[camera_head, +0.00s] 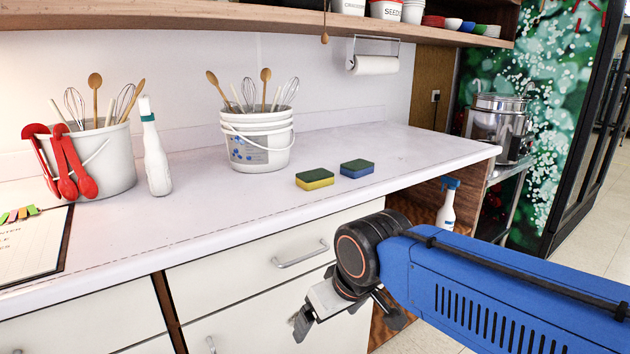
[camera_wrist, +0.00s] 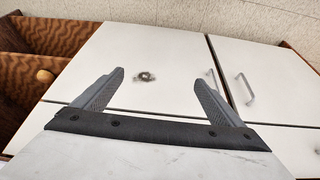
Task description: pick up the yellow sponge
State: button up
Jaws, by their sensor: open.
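The yellow sponge (camera_head: 315,183) has a green scouring top and lies flat on the white counter, near its front edge. A blue sponge (camera_head: 357,172) with a green top lies just to its right, a small gap apart. My gripper (camera_head: 337,318) is in front of the cabinet, below the counter top and apart from both sponges. In the wrist view the two fingers of my gripper (camera_wrist: 160,88) are spread with nothing between them, facing white cabinet fronts. Neither sponge shows in the wrist view.
A white bucket of utensils (camera_head: 258,145) stands behind the sponges. A white bottle (camera_head: 155,160) and another utensil bucket with red spoons (camera_head: 110,165) stand at left. The counter (camera_head: 225,210) is bare in front of the buckets. A wooden shelf (camera_head: 230,17) runs above.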

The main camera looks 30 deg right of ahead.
jog(key=c, duration=0.3)
jog(key=shift+w+r, duration=0.2)
jog(key=shift+r, duration=0.1)
jog(key=shift+c, duration=0.8)
notch_tip(320, 180, up, 35)
jog(key=m+g, duration=0.5)
jog(key=m, duration=1.3)
send_over(316, 173)
notch_tip(316, 173, down, 17)
jog(key=shift+s+f, duration=0.15)
jog(key=shift+f, duration=0.05)
